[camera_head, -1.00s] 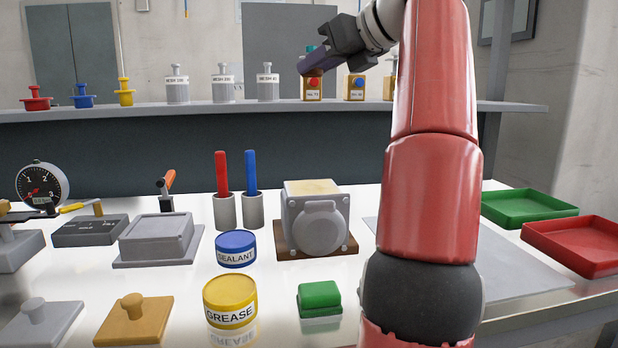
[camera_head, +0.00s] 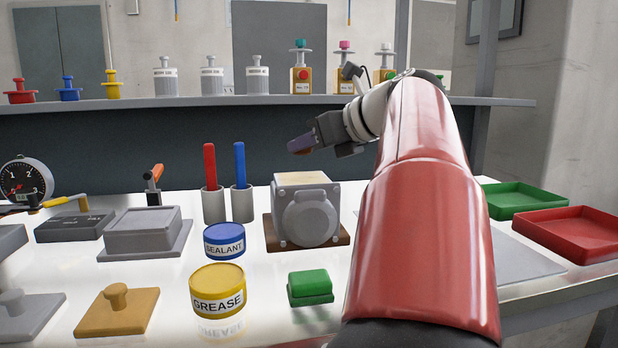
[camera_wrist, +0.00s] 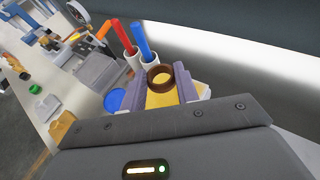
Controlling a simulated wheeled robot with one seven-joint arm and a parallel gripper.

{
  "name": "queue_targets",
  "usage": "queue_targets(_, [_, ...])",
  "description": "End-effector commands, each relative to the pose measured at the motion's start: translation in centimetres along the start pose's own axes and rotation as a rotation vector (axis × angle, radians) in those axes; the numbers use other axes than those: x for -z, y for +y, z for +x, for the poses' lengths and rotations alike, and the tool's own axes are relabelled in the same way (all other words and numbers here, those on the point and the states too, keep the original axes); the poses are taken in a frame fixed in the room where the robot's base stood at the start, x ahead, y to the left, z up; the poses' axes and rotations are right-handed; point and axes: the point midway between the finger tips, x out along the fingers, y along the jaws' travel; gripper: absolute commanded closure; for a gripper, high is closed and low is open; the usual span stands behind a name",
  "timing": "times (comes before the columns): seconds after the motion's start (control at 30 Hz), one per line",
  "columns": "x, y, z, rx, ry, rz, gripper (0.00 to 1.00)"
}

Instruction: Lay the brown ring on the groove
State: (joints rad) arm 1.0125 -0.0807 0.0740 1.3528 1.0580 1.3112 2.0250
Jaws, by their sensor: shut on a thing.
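The brown ring (camera_wrist: 150,79) is held between the two fingertips of my gripper (camera_wrist: 160,80) in the wrist view, with its opening facing the camera. In the head view my gripper (camera_head: 302,145) is in the air above and behind the grey housing (camera_head: 309,218), and its fingers point left; the ring is hardly visible there. The housing has a pale yellow top (camera_head: 301,178), a round front cover and a brown base plate. I cannot make out a groove clearly in either view.
Red and blue rods in grey cups (camera_head: 213,205), a blue sealant tin (camera_head: 224,241), a yellow grease tin (camera_head: 218,291) and a green block (camera_head: 310,287) stand near the housing. Green (camera_head: 524,198) and red (camera_head: 572,233) trays lie at the right. A shelf (camera_head: 200,103) runs behind.

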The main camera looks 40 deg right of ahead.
Motion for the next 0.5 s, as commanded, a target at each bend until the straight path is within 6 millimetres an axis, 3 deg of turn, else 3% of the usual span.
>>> queue_targets(0.33, [3.8,0.0,1.5,0.0,0.0,0.003,0.94])
queue_targets(0.5, [4.2,0.1,1.8,-0.001,0.0,-0.001,0.94])
